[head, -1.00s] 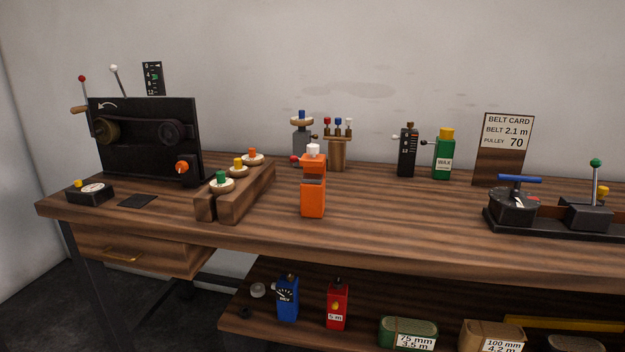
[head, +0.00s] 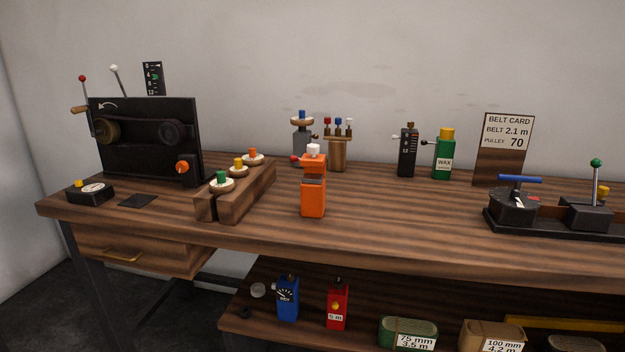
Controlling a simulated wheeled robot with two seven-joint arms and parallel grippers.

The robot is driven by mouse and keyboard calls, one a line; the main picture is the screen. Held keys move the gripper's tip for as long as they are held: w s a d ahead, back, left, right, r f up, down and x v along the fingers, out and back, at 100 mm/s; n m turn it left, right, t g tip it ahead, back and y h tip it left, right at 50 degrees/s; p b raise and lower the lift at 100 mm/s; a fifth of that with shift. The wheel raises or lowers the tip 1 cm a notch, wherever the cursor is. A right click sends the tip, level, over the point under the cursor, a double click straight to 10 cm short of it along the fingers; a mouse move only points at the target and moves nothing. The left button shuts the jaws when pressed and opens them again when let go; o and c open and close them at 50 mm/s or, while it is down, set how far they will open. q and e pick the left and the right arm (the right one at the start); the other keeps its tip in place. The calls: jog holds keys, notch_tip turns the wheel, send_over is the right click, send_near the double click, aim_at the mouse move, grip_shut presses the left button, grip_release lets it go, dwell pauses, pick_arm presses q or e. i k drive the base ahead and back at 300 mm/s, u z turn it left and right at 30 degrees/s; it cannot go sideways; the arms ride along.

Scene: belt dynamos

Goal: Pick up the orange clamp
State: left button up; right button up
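The orange clamp (head: 313,200) stands upright on the wooden workbench (head: 400,225), near the middle of the head view. It has a grey band across its upper part and a white knob on top. It stands apart from the things around it. Neither of my grippers shows in the head view.
Left of the clamp is a wooden block (head: 245,195) with coloured knobs. Behind it are a grey device (head: 302,142) and a wooden tool holder (head: 338,155). A black belt machine (head: 145,140) stands far left. The bench right of the clamp is clear up to a black fixture (head: 515,212).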

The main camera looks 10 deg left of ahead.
aim_at(312, 185)
jog(key=u, duration=2.55)
jog(key=i, duration=1.55)
jog(key=z, duration=3.1)
jog(key=k, duration=1.1)
jog(key=z, duration=0.8)
jog(key=i, duration=1.5)
jog(key=u, duration=0.35)
